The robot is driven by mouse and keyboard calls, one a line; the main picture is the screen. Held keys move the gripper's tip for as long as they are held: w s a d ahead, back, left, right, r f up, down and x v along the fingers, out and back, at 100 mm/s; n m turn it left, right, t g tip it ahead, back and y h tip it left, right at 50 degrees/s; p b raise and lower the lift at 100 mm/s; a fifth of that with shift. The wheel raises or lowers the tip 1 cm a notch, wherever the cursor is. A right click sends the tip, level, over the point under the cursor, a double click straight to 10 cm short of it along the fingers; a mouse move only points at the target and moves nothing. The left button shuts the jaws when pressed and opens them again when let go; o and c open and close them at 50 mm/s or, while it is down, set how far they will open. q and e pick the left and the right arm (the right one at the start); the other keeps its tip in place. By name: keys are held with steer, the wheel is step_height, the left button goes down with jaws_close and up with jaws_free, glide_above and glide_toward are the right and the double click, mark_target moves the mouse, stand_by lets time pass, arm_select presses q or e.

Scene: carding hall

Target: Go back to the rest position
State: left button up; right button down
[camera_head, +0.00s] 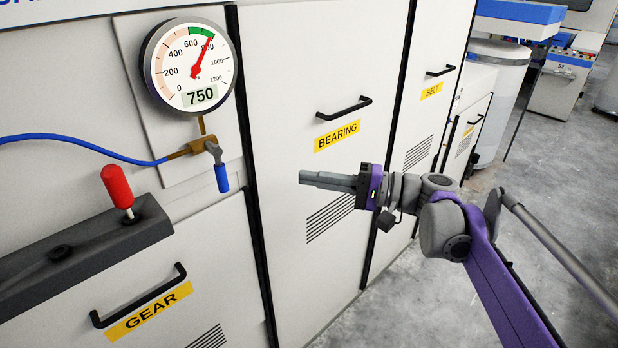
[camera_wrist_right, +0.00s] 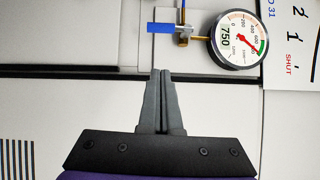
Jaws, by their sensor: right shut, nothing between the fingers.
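My right gripper (camera_head: 308,178) is shut and empty. In the head view it points left in front of the white BEARING door (camera_head: 290,110), apart from the valve. In the right wrist view its two fingers (camera_wrist_right: 160,75) are together, with nothing between them. The round gauge (camera_head: 190,66) has its needle in the green band and its display reads 750. Below it is a brass valve with a blue lever (camera_head: 221,177) that hangs down. The gauge (camera_wrist_right: 238,40) and the blue lever (camera_wrist_right: 160,28) also show in the right wrist view. My left gripper is not in view.
A red-knobbed lever (camera_head: 117,187) stands on a dark rail at left, above the GEAR door handle (camera_head: 138,296). A blue hose (camera_head: 80,146) runs to the valve. The BELT door (camera_head: 430,60) is behind my right arm. Grey floor (camera_head: 560,190) lies open at right.

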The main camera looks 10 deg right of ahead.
steer(key=s+d+f+n+g+h, duration=0.1)
steer(key=s+f+h, duration=0.5)
steer(key=s+f, duration=0.45)
steer(key=s+d+f+n+g+h, duration=0.1)
steer(key=s+f+h, duration=0.55)
steer(key=f, duration=0.65)
steer(key=s+d+f+n+t+h, duration=0.1)
steer(key=s+d+f+n+h, duration=0.1)
steer(key=s+d+f+h, duration=0.2)
steer(key=s+d+f, duration=0.3)
steer(key=shift+d+f+h+p, duration=0.3)
steer(key=shift+d+h, duration=0.05)
steer(key=shift+s, duration=0.1)
stand_by(1.2)
